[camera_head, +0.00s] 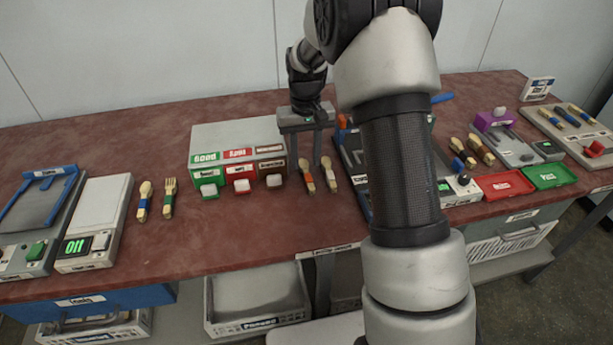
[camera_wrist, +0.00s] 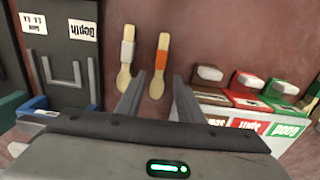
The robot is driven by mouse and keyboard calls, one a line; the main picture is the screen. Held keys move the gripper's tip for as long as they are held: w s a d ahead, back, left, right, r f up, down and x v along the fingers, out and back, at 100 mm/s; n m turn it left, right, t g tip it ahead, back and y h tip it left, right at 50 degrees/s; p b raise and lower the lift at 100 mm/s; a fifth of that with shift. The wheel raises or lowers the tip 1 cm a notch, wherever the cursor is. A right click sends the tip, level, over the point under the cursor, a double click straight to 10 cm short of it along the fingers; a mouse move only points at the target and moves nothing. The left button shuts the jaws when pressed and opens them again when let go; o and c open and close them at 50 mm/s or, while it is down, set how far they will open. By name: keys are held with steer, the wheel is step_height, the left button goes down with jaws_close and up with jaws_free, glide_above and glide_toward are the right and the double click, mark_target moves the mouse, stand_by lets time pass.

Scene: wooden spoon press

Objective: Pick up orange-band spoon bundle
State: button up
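My gripper (camera_head: 306,158) is open above the table, pointing down, with nothing held. Its two fingers also show in the wrist view (camera_wrist: 159,76), apart on either side of the bundle. A white-band spoon (camera_head: 329,175) lies close beside it, also seen in the wrist view (camera_wrist: 127,52). Contact with the table cannot be told.
A box with green, red and brown buttons (camera_head: 237,140) stands left of my gripper. A dark device labelled Depth (camera_wrist: 60,50) stands beside the white-band spoon. A banded spoon (camera_head: 143,202) and fork (camera_head: 169,199) lie further left. Bare table lies in front of the bundle.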

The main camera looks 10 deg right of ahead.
mark_target(307, 172)
step_height(307, 172, down, 4)
steer(key=shift+s+d+b, duration=0.1)
steer(key=shift+b, duration=0.2)
jaws_close()
steer(key=shift+r, duration=0.15)
